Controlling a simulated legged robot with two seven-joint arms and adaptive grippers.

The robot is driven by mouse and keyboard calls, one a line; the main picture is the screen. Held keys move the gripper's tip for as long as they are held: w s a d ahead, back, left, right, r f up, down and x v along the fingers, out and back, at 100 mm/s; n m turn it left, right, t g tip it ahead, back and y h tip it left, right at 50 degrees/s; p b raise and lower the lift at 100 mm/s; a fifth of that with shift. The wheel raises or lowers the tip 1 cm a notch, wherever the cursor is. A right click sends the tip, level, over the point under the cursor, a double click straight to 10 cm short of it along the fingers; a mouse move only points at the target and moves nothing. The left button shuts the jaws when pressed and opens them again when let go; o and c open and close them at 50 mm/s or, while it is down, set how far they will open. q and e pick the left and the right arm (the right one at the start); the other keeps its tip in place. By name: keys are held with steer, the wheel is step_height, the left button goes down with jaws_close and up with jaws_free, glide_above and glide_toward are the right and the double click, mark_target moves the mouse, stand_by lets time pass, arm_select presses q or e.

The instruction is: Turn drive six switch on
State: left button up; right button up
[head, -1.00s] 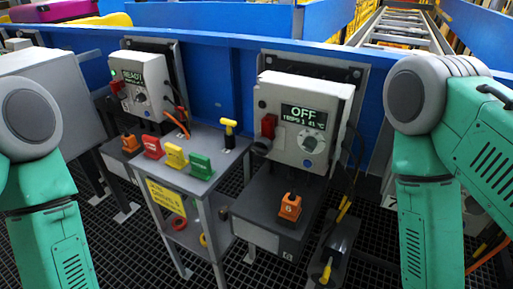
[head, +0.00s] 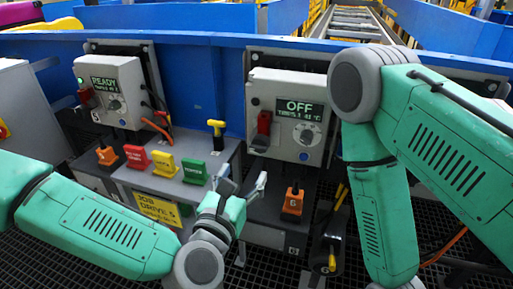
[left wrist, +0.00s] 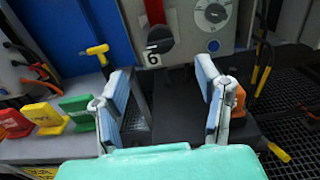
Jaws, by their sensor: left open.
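The drive six box (head: 288,118) is grey, with a screen reading OFF, a round grey dial (head: 306,134) and a red switch handle (head: 264,124) on its left side. In the left wrist view the red handle (left wrist: 156,14) is at the top centre, above a label "6" (left wrist: 153,58). My left gripper (head: 242,187) is open and empty, below and a little left of the red handle, apart from it. In the left wrist view its blue-padded fingers (left wrist: 163,100) are spread over the dark shelf. My right arm (head: 385,180) is at the right; its gripper is out of view.
An orange block marked 6 (head: 292,201) stands on the shelf right of my left gripper. A grey stand holds red (head: 136,157), yellow (head: 165,164) and green (head: 194,171) tags and a yellow-handled tool (head: 216,133). Another drive box (head: 110,92) reads READY.

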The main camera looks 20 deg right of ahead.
mark_target(257, 149)
arm_select(q)
steer(key=b+x, duration=0.1)
steer(key=x, duration=1)
steer(key=c, duration=1.1)
